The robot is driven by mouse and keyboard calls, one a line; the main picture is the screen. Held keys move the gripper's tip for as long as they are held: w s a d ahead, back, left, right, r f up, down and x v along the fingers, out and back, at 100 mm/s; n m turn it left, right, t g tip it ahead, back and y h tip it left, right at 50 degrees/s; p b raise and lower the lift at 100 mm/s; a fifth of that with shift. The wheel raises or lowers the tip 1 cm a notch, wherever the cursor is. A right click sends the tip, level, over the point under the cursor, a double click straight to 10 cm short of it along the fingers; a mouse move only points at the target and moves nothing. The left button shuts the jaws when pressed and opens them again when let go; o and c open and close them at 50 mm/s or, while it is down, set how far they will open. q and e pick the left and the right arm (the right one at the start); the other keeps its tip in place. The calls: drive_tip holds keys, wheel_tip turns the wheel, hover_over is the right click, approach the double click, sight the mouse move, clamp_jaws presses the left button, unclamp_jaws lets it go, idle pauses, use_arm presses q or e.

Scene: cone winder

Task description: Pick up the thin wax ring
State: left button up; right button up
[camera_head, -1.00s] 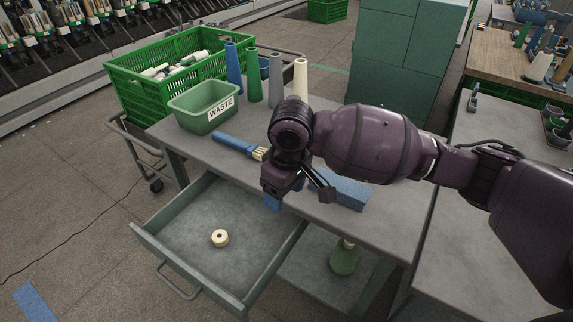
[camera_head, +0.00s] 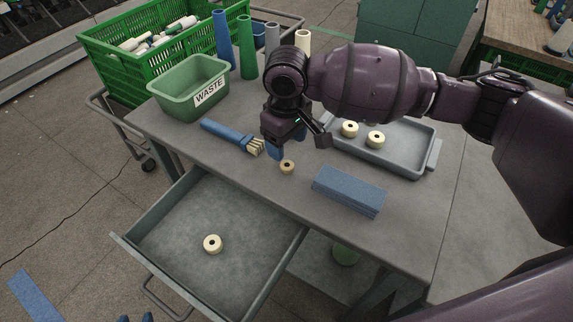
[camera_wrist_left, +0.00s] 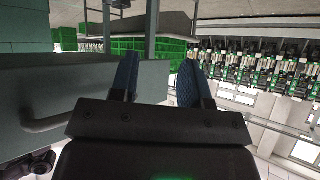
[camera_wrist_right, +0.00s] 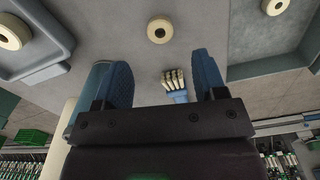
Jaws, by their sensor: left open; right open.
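Several cream wax rings are in view. One ring (camera_head: 287,167) lies flat on the table just in front of my right gripper; it also shows in the right wrist view (camera_wrist_right: 160,30), ahead of the fingertips. Another ring (camera_head: 212,244) lies in the open drawer. Two more, a left one (camera_head: 350,129) and a right one (camera_head: 375,139), sit in the grey tray (camera_head: 408,170). I cannot tell surely which is thinnest. My right gripper (camera_wrist_right: 163,72) is open and empty above the table. My left gripper (camera_wrist_left: 158,78) is open and empty, low beside the drawer front.
A blue brush (camera_head: 226,134) lies left of my right gripper. A blue block (camera_head: 348,192) lies near the front edge. A green WASTE bin (camera_head: 180,90) and upright cones (camera_head: 246,48) stand behind. The open drawer (camera_head: 165,226) juts out in front.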

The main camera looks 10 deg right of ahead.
sight(286, 164)
wheel_tip(286, 164, down, 7)
drive_tip(key=shift+w+a+r+b, duration=0.1)
drive_tip(key=shift+b, duration=0.8)
drive_tip(key=c, duration=1)
